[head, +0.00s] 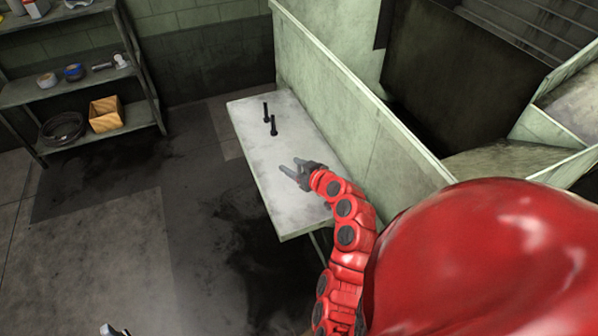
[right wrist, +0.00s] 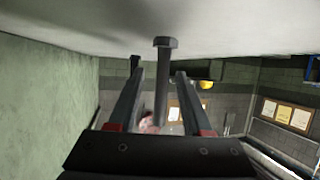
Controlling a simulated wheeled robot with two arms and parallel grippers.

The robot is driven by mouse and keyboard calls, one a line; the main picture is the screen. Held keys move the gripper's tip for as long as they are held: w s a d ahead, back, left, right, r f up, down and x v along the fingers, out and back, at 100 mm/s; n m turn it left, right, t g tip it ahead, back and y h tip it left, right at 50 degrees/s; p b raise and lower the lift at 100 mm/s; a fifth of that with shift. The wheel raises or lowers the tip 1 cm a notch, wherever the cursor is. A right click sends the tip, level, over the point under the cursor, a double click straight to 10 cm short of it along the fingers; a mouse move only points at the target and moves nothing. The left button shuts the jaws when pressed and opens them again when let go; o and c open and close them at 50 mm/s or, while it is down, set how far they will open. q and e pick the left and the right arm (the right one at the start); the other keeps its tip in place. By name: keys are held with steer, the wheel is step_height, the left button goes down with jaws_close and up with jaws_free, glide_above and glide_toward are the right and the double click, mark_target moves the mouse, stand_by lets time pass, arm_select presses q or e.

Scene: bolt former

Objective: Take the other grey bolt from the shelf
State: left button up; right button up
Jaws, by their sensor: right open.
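Two dark grey bolts stand upright on the pale shelf (head: 262,180), heads down and shanks up. The nearer bolt (head: 274,127) and the farther bolt (head: 265,111) are close together near the shelf's far end. My right gripper (head: 298,167) is open and empty, low over the shelf, a short way from the nearer bolt. In the right wrist view the picture is upside down. The nearer bolt (right wrist: 162,85) shows between the fingers in line of sight, and the farther bolt (right wrist: 134,63) is partly hidden behind the left finger. Only a tip of my left gripper (head: 112,329) shows.
A green panel (head: 350,110) runs along the shelf's right side. A storage rack (head: 80,95) at upper left holds a cardboard box (head: 105,114) and small items. The floor left of the shelf is clear.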

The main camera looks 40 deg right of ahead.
jaws_close()
stand_by(0.4)
